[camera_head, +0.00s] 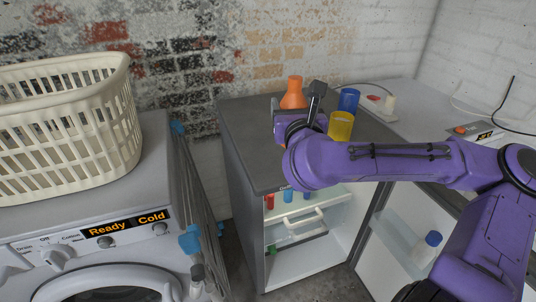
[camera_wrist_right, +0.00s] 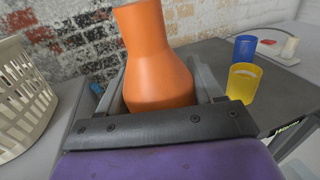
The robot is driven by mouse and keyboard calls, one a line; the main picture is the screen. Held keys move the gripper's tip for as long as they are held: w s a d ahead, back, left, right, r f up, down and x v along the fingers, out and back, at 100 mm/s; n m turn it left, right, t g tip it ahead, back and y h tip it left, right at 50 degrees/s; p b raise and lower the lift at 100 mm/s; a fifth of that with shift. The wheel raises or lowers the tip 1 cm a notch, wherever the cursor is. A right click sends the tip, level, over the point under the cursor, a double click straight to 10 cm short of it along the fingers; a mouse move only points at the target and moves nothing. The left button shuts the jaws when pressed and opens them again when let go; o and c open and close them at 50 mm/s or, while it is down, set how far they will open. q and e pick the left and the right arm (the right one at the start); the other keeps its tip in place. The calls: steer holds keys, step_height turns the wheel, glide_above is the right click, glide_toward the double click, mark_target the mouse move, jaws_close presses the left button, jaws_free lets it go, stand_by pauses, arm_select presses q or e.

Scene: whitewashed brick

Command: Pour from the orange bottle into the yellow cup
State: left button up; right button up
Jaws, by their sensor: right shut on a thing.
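The orange bottle (camera_head: 293,93) stands out above my right gripper (camera_head: 294,112) over the dark counter; it looks upright. In the right wrist view the bottle (camera_wrist_right: 154,62) fills the space between the fingers of my right gripper (camera_wrist_right: 157,85), which is shut on it. The bottle's lower part is hidden by the gripper. The yellow cup (camera_head: 340,127) stands upright on the counter just right of the gripper, and it also shows in the right wrist view (camera_wrist_right: 242,84). My left gripper is not in view.
A blue cup (camera_head: 349,100) stands behind the yellow cup. The grey counter (camera_head: 247,124) tops an open fridge (camera_head: 320,250). A washing machine (camera_head: 75,251) with a cream laundry basket (camera_head: 65,125) is at left. A folded rack (camera_head: 195,185) stands between them.

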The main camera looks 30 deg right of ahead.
steer(key=shift+r, duration=0.15)
steer(key=w+d+f, duration=0.1)
steer(key=w+f, duration=0.3)
steer(key=w+d+f, duration=0.1)
steer(key=w+f, duration=0.3)
steer(key=w, duration=0.1)
steer(key=w+f, duration=0.4)
steer(key=w, duration=0.1)
steer(key=shift+d+f, duration=0.4)
steer(key=shift+s, duration=0.1)
steer(key=shift+r, duration=0.1)
